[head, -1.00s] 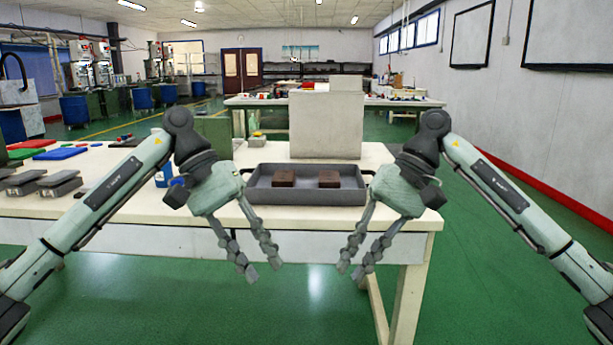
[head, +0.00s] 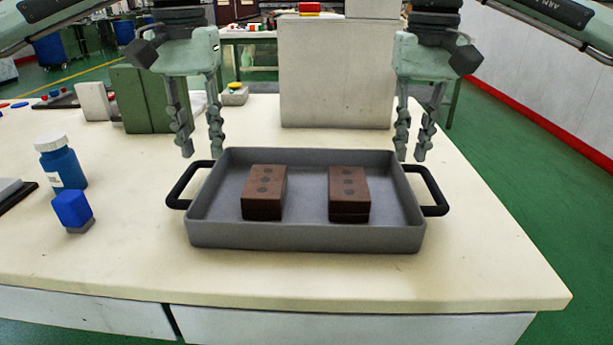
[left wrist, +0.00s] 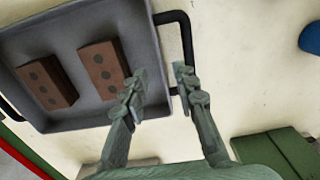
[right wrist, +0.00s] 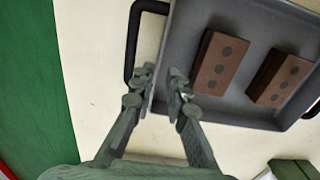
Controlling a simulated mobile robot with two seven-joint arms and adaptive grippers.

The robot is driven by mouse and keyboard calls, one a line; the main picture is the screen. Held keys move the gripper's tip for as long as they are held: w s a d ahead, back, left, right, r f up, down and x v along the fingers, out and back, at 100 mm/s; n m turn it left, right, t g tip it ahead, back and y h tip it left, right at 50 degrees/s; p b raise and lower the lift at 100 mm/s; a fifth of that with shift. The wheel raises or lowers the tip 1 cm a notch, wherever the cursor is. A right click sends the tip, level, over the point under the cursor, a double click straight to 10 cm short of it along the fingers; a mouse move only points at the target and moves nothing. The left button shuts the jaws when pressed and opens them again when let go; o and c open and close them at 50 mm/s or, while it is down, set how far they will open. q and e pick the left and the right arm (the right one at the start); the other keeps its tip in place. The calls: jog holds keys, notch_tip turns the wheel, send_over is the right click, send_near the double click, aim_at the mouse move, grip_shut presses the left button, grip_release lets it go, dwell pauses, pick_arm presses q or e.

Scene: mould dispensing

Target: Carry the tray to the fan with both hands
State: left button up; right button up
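A grey rectangular tray (head: 305,237) sits on the cream table, with a black handle at each end. Two brown bricks with dark round spots lie in it, the left brick (head: 264,192) and the right brick (head: 349,193). My left gripper (head: 202,155) points down, open and empty, above and behind the tray's left handle (head: 181,187). In the left wrist view its fingers (left wrist: 158,90) spread near that handle. My right gripper (head: 409,157) is likewise open and empty near the right handle (head: 434,191); its fingers (right wrist: 162,88) show apart in the right wrist view. No fan is identifiable.
A large grey panel (head: 336,75) stands behind the tray. A green box (head: 150,98) stands at the back left. A blue bottle (head: 63,165) and a small blue-topped block (head: 73,212) stand left of the tray. The tabletop (head: 490,250) right of the tray is clear.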

aim_at(207, 178)
pick_arm(q)
jog(key=shift+r, duration=0.1)
jog(key=shift+s, duration=0.25)
pick_arm(e)
jog(key=shift+s, duration=0.25)
